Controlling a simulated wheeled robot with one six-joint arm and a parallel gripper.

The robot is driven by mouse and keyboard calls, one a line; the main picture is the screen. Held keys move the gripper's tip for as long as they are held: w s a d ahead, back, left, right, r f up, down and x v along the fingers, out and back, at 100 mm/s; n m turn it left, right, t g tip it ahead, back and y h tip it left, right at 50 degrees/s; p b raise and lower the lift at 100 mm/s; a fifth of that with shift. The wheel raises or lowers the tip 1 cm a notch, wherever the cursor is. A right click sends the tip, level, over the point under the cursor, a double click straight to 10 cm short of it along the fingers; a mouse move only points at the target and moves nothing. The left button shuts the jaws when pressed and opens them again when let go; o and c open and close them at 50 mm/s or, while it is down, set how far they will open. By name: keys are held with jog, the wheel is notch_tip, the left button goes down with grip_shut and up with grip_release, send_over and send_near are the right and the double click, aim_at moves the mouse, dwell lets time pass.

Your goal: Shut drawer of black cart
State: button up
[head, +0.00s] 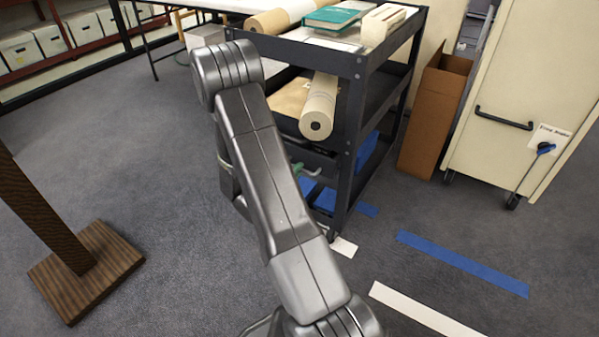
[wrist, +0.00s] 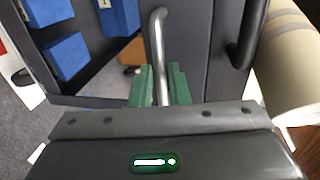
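The black cart (head: 350,105) stands at the centre of the head view, partly behind my arm. Under its middle shelf is a dark drawer front (wrist: 190,50) with a silver bar handle (wrist: 157,35); the handle also shows in the head view (head: 313,173). My gripper (wrist: 161,82) has green fingers, one on each side of this bar, close against it, and looks shut on it. In the head view only a bit of green finger shows beside my arm. How far the drawer stands out is hard to tell, since my arm hides much of it.
A black handle (wrist: 243,45) sits on the neighbouring dark panel. A paper roll (head: 319,108) lies on the middle shelf, its end overhanging. Blue boxes (wrist: 68,55) fill the lower shelf. A brown carton (head: 437,115) and a cream cabinet (head: 520,100) stand at right; a wooden-footed post (head: 85,270) at left.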

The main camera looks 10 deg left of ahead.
aim_at(305, 162)
jog(key=shift+x, duration=0.85)
jog(key=shift+c, duration=0.4)
grip_shut()
jog(key=shift+w, duration=0.1)
jog(key=b+x, duration=0.1)
jog(key=x, duration=0.2)
jog(key=shift+w+d+r, duration=0.15)
jog(key=shift+w, duration=0.1)
jog(key=shift+w+r, duration=0.2)
jog(key=shift+o, duration=0.4)
grip_release()
